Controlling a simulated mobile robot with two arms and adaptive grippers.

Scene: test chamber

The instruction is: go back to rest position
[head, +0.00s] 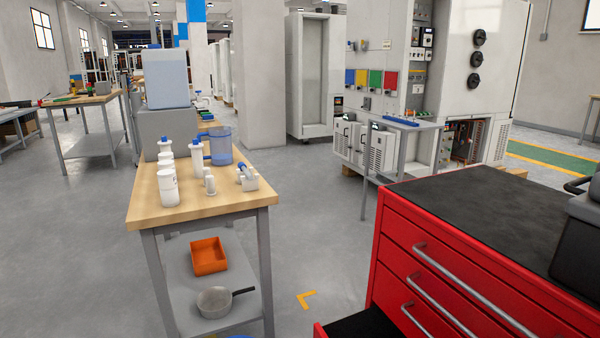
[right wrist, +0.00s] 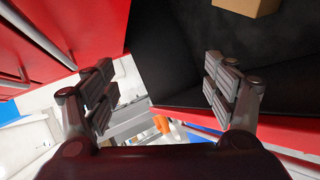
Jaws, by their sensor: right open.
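My right gripper (right wrist: 160,88) shows in the right wrist view. Its two fingers stand wide apart with nothing between them. It is close to the red tool cabinet (right wrist: 75,35), by what looks like an open drawer with a black inside (right wrist: 185,50). I cannot tell whether the fingers touch it. In the head view neither gripper shows. The left gripper is in no view.
The red cabinet (head: 440,270) with a black top fills the lower right; a low drawer (head: 365,324) stands open. A dark object (head: 580,245) is at the right edge. A wooden-topped table (head: 235,192) with bottles stands left. A brown box (right wrist: 247,5) shows in the wrist view.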

